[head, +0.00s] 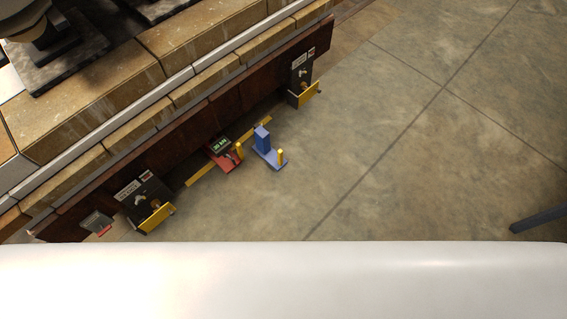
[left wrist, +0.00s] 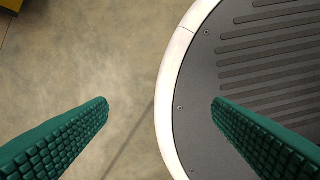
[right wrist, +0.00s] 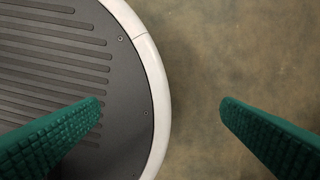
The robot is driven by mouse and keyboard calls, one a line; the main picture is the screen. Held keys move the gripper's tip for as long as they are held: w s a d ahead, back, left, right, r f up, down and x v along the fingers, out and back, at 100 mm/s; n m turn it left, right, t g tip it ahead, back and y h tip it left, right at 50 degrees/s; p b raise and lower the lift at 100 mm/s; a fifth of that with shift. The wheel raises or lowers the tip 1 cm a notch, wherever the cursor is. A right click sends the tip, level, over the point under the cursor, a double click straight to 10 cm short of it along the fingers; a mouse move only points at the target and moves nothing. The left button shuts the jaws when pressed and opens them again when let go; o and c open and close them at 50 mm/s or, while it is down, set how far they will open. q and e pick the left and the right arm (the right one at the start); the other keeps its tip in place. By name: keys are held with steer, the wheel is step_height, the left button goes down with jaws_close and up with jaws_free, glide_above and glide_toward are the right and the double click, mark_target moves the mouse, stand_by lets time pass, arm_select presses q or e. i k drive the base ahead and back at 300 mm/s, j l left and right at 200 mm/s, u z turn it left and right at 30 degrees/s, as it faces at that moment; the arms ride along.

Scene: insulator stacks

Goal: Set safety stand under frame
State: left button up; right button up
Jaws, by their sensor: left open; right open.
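In the head view the safety stand (head: 264,141) is a blue piece with an upright block and a flat foot carrying a yellow post. It stands on the concrete floor in front of the brown steel frame (head: 190,137). The frame runs diagonally under a row of tan blocks. My left gripper (left wrist: 160,103) is open and empty in the left wrist view, its green ridged fingers wide apart. My right gripper (right wrist: 160,102) is likewise open and empty in the right wrist view. Neither gripper shows in the head view, and both are away from the stand.
A red device with a green display (head: 222,148) sits beside the stand, near a yellow floor strip (head: 200,176). Dark brackets with yellow plates (head: 147,203) (head: 303,82) are on the frame. A dark bar (head: 538,219) lies at right. Floor between is clear.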

mark_target(262, 146)
steer(key=i+l+u, duration=0.1)
steer(key=u, duration=0.35)
steer(key=i+l+u, duration=0.1)
steer(key=l+u, duration=0.15)
steer(key=u, duration=0.2)
steer(key=i+l+u, duration=0.15)
steer(key=l+u, duration=0.2)
steer(key=l, duration=0.65)
steer(key=l+u, duration=0.35)
steer(key=l, duration=0.65)
steer(key=i+l, duration=0.05)
